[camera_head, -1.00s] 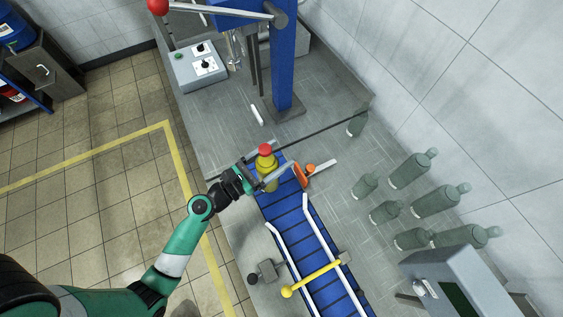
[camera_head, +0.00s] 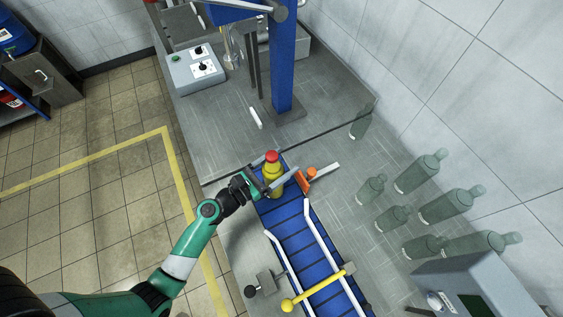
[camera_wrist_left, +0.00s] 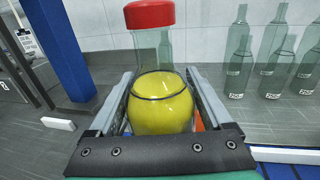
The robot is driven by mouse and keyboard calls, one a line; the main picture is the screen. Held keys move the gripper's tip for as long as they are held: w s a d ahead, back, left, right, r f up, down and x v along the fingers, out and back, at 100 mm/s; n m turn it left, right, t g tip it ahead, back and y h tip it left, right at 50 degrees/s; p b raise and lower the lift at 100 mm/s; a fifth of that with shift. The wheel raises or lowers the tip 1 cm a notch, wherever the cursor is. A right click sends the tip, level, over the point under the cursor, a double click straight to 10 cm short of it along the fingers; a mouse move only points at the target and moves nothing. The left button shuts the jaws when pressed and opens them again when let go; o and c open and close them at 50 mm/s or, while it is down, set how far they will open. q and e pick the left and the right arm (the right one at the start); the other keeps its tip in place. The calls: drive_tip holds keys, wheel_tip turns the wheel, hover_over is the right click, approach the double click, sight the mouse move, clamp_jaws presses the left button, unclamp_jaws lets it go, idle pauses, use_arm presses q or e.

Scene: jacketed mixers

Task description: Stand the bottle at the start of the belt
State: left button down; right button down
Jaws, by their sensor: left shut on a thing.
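The bottle (camera_head: 272,181) is yellow with a red cap and a clear neck. It stands upright, or nearly so, over the far end of the blue belt (camera_head: 297,224). My left gripper (camera_head: 281,168) is shut on it, one finger along each side. The left wrist view shows the bottle (camera_wrist_left: 160,107) between both fingers, with the cap above them. Its base is hidden, so I cannot tell whether it touches the belt. My right gripper is not in view.
An orange-tipped piece (camera_head: 306,179) sits right of the belt's far end. White rails (camera_head: 320,238) and a yellow bar (camera_head: 318,287) line the nearer belt. Several grey-green bottles (camera_head: 420,172) stand to the right. A blue post (camera_head: 282,60) rises beyond.

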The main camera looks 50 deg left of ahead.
sight(263, 176)
use_arm(q)
unclamp_jaws()
drive_tip(key=shift+f, duration=0.1)
drive_tip(key=shift+r, duration=0.25)
drive_tip(key=s, duration=0.8)
drive_tip(key=s+a, duration=0.1)
drive_tip(key=s, duration=0.3)
drive_tip(key=shift+a+f, duration=0.1)
